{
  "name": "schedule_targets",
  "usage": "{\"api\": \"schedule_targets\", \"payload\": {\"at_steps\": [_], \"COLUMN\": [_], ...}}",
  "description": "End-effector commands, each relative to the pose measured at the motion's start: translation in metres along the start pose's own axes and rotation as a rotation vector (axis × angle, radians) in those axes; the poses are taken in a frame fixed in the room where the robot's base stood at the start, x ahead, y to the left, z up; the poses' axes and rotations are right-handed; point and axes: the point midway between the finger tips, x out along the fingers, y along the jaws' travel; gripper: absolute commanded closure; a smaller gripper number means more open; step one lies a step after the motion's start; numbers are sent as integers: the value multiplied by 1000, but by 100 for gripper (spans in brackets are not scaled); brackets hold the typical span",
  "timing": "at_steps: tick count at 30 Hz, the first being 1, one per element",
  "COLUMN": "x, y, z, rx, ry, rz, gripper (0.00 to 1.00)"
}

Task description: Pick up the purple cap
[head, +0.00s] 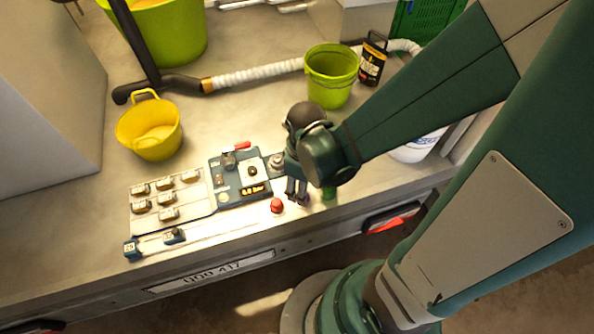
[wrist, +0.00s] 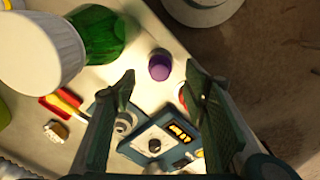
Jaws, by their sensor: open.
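The purple cap (wrist: 159,66) stands on the pale worktop in the wrist view, just past my fingertips and roughly midway between them. My gripper (wrist: 160,80) is open and empty, with one finger on each side of the picture, and I see no contact with the cap. In the head view my gripper (head: 297,193) points down near the worktop's front edge, beside the control panel. There the cap (head: 305,200) is only a small dark purple patch, mostly hidden by the fingers.
A red knob (head: 277,205) sits left of my gripper. A green object (head: 330,193) stands close on its right; the wrist view shows a green bottle (wrist: 98,34) and a white container (wrist: 40,52). The panel (head: 240,178) lies left. A green bucket (head: 331,78) stands behind.

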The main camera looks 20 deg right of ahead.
Motion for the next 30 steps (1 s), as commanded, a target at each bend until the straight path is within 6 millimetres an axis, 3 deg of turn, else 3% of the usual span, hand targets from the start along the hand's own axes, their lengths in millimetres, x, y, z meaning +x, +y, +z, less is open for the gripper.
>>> {"api": "schedule_targets", "payload": {"at_steps": [8, 21, 30], "x": [5, 43, 52], "y": [0, 1, 1], "z": [0, 0, 0], "rx": [0, 0, 0], "ry": [0, 0, 0], "rz": [0, 0, 0], "gripper": [56, 56, 56]}}
